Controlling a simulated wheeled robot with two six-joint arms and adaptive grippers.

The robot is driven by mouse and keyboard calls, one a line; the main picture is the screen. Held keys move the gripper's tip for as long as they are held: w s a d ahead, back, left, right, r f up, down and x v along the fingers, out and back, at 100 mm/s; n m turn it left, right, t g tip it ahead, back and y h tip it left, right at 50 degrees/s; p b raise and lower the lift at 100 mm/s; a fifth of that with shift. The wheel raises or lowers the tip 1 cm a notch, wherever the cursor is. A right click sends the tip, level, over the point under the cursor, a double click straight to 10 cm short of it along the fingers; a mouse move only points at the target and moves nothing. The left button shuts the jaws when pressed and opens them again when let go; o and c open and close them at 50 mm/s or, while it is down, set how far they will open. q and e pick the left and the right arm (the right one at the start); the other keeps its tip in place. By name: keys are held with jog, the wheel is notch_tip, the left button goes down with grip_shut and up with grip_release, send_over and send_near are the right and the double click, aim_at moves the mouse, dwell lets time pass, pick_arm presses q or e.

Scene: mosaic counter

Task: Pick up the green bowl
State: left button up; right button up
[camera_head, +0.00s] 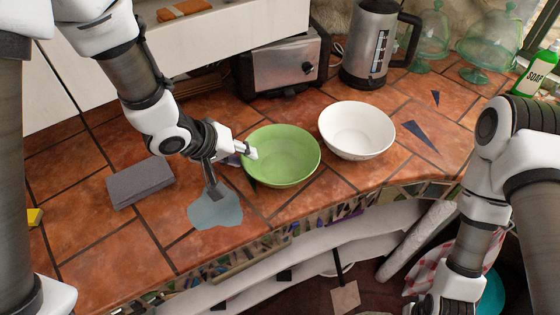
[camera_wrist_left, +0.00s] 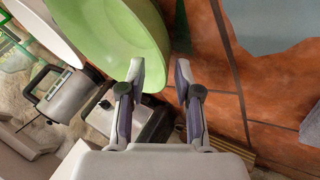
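The green bowl (camera_head: 283,157) stands upright and empty on the tiled counter, left of a white bowl. My left gripper (camera_head: 231,170) is at its left side, fingers spread. One fingertip overlaps the bowl's left rim in the head view and the other is outside, over the counter. In the left wrist view the green bowl (camera_wrist_left: 105,35) fills the upper left, and my open left gripper (camera_wrist_left: 160,76) has the bowl's edge showing between its fingers. Whether a finger touches the bowl I cannot tell. My right arm is at the lower right; its fingers do not show.
The white bowl (camera_head: 357,131) stands close to the right. A toaster (camera_head: 283,64) and a kettle (camera_head: 375,45) stand behind. A grey block (camera_head: 140,183) lies to the left. A grey-blue patch (camera_head: 215,210) lies in front, near the counter's mosaic edge (camera_head: 300,236). Soap (camera_head: 538,72) stands far right.

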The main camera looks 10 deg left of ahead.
aim_at(257, 162)
pick_arm(q)
jog(key=x, duration=0.4)
jog(key=shift+w+a+f, duration=0.3)
jog(key=shift+f, duration=0.05)
jog(key=shift+s+r, duration=0.2)
grip_shut()
